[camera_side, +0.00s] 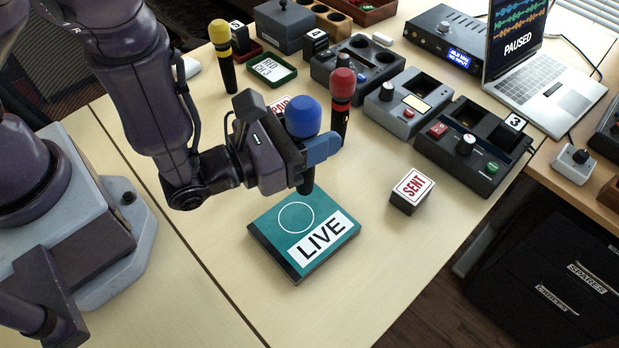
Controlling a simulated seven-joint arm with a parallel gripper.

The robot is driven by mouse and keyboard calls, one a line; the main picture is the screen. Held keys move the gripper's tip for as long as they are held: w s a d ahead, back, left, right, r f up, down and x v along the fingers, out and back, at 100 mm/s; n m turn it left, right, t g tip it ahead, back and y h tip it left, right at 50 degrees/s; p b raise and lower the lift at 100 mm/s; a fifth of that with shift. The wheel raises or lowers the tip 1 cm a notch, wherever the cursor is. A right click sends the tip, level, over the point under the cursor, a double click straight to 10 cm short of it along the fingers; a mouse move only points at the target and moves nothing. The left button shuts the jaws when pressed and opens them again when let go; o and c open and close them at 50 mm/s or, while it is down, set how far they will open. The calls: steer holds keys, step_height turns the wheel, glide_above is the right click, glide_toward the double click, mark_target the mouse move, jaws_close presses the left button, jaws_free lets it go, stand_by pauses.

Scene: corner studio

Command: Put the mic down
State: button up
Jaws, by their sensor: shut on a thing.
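My gripper (318,150) is shut on the blue-topped mic (303,117). The mic is upright, and its dark lower end hangs over the far edge of the teal LIVE pad (322,260). I cannot tell whether the mic's foot touches the pad. The pad has a white circle outline and a white LIVE label. A red-topped mic (342,84) stands behind my gripper, partly hidden by it. A yellow-topped mic (221,42) stands farther back to the left.
A SENT block (411,190) sits right of the pad. Control boxes (408,102) line the back and right, near a laptop (545,85) reading PAUSED. A green-rimmed tray (273,70) lies near the yellow mic. Bare table (215,235) lies left of the pad.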

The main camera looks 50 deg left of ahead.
steer(key=shift+f, duration=2.65)
steer(key=shift+f, duration=0.1)
steer(key=o, duration=1.1)
steer(key=shift+f, duration=0.1)
steer(key=shift+c, duration=0.2)
